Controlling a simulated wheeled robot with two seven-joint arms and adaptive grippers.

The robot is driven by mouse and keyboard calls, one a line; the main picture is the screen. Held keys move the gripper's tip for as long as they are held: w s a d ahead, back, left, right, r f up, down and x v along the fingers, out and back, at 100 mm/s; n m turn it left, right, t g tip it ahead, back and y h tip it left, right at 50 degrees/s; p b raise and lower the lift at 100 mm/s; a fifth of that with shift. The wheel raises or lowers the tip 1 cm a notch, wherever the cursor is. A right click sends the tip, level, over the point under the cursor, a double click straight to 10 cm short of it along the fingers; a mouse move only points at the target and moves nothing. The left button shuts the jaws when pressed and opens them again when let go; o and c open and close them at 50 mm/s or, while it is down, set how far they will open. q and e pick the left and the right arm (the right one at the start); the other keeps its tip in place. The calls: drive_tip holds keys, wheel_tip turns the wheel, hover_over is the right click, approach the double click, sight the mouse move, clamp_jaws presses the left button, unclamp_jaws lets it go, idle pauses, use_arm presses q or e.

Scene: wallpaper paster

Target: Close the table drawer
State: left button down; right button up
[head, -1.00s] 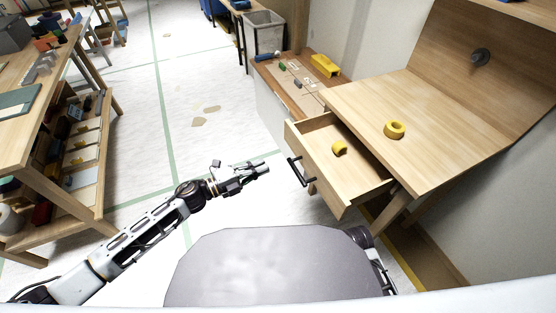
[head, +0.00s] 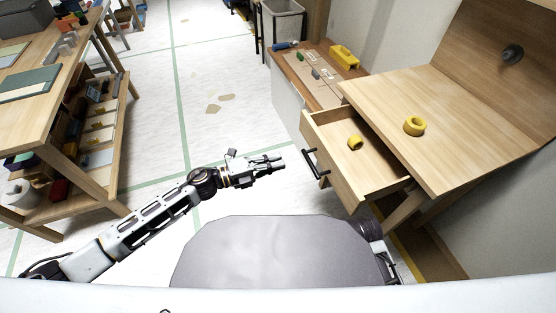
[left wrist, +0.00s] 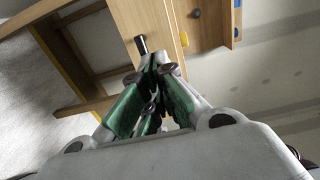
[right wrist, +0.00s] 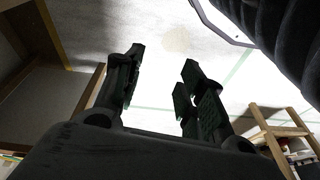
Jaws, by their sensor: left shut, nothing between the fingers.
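The table drawer (head: 335,180) stands pulled out from the wooden table (head: 440,150), with a yellow ring-like piece (head: 355,142) inside it. Its black handle (head: 315,164) faces left, toward my left gripper. My left gripper (head: 279,163) is shut and empty, a short gap to the left of the handle. In the left wrist view, the shut fingers (left wrist: 155,62) point toward the drawer front, and the dark handle (left wrist: 142,44) shows just past their tips. My right gripper (right wrist: 162,62) is open and empty in the right wrist view; its fingers are hidden in the head view.
A yellow tape roll (head: 414,126) lies on the tabletop. A lower bench (head: 318,85) with small parts and a yellow item stands behind the drawer. A wooden shelf unit (head: 95,130) is at left. The floor between is clear.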

use_arm(q)
drive_tip(key=b, duration=0.2)
approach(321, 148)
drive_tip(key=x, duration=0.5)
drive_tip(key=shift+d+f, duration=0.1)
drive_tip(key=shift+f, duration=0.1)
drive_tip(key=shift+x, duration=0.95)
use_arm(e)
drive_tip(key=shift+w+a+r+t, duration=0.1)
drive_tip(key=shift+r+t, duration=0.05)
drive_tip(key=shift+r, duration=0.55)
drive_tip(key=shift+a+r+t, duration=0.1)
drive_tip(key=shift+r+t, duration=0.05)
drive_tip(key=shift+r, duration=0.55)
use_arm(q)
drive_tip(key=shift+w, duration=0.1)
drive_tip(key=shift+d+r, duration=0.1)
use_arm(e)
drive_tip(key=shift+d, duration=0.1)
